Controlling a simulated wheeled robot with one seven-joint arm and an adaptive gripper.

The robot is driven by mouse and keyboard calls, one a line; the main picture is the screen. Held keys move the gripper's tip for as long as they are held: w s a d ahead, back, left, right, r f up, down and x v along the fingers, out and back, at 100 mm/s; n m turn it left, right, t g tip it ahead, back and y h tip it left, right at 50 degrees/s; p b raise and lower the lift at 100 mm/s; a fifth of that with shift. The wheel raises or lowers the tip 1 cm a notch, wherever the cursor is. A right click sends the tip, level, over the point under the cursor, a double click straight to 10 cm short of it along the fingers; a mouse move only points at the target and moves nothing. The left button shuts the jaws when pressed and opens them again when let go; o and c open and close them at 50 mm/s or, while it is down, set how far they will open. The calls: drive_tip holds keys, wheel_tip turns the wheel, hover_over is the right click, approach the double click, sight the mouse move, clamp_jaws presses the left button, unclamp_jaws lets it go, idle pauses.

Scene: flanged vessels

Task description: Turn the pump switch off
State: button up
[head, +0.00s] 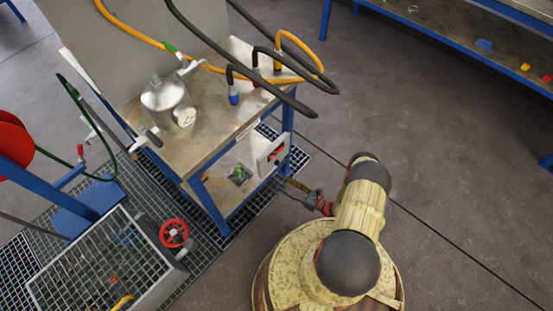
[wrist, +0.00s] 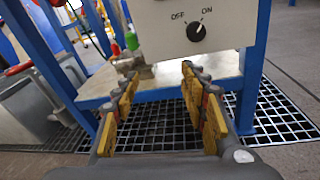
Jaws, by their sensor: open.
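The pump switch is a black round knob (wrist: 196,32) on a white panel (wrist: 158,32), with OFF printed at its upper left and ON at its upper right. Its pale mark appears to point to the upper right, toward ON. In the head view the switch box (head: 272,156) sits at the right side of the blue-framed bench. My gripper (wrist: 160,76) is open and empty, its yellow-padded fingers below the knob in the wrist picture and apart from it. In the head view my gripper (head: 290,188) is beside the bench's front right leg, near the box.
The bench top (head: 205,135) carries a metal vessel (head: 168,103) and several hoses. A blue bench leg (wrist: 254,75) stands right of the panel. A red handwheel (head: 174,233) and floor grating (wrist: 150,128) lie at the left and below. Open floor (head: 460,180) is to the right.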

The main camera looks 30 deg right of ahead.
drive_tip(key=m+t+h, duration=0.1)
drive_tip(key=t+h, duration=0.1)
approach(279, 164)
drive_tip(key=shift+b+x, duration=1)
drive_tip(key=shift+x, duration=3.15)
drive_tip(key=shift+d+f, duration=0.1)
drive_tip(key=shift+f, duration=0.05)
drive_tip(key=shift+c, duration=1.3)
drive_tip(key=c, duration=0.8)
clamp_jaws()
